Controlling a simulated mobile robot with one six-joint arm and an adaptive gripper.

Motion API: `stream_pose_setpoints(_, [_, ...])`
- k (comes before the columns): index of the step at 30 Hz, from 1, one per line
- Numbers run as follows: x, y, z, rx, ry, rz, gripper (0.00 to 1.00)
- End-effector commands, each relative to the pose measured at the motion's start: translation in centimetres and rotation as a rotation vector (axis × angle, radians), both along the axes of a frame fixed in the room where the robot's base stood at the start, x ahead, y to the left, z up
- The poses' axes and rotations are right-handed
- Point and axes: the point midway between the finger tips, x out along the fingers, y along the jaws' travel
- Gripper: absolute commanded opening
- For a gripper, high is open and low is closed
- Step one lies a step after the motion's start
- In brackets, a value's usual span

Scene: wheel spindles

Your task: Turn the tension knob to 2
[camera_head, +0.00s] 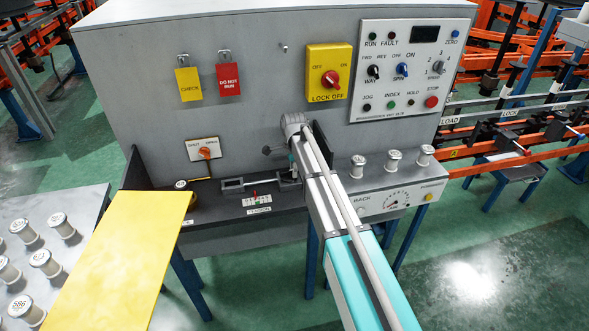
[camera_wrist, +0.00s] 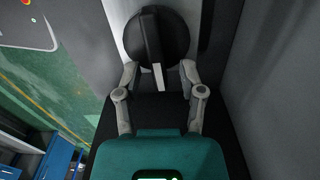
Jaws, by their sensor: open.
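A round black knob (camera_wrist: 157,37) with a raised ridge and a white pointer line fills the upper middle of the wrist view. The pointer end faces my gripper. I cannot read a scale around it, so its setting is unclear. My gripper (camera_wrist: 158,73) is open, with one finger on each side near the knob's lower edge. Whether the fingers touch it I cannot tell. In the head view my arm covers the middle of the machine's ledge, and the knob and fingertips cannot be made out. A small scale plate (camera_head: 257,199) with a red mark sits on the ledge.
A control panel (camera_head: 404,70) with knobs and buttons is at upper right. A yellow lock-off switch (camera_head: 328,72) and two tags hang on the grey cabinet (camera_head: 240,100). Several spools stand right of my arm. A yellow board (camera_head: 125,262) is at lower left.

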Motion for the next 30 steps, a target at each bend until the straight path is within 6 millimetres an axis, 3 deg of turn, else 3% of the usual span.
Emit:
stream_pose_setpoints(8, [-0.1, 0.2, 2.4, 0.000, 0.001, 0.012, 0.51])
stream_pose_setpoints(24, [-0.6, 1.5, 11.8, 0.000, 0.001, 0.072, 0.51])
stream_pose_setpoints(30, [-0.7, 1.8, 13.6, 0.000, 0.001, 0.086, 0.51])
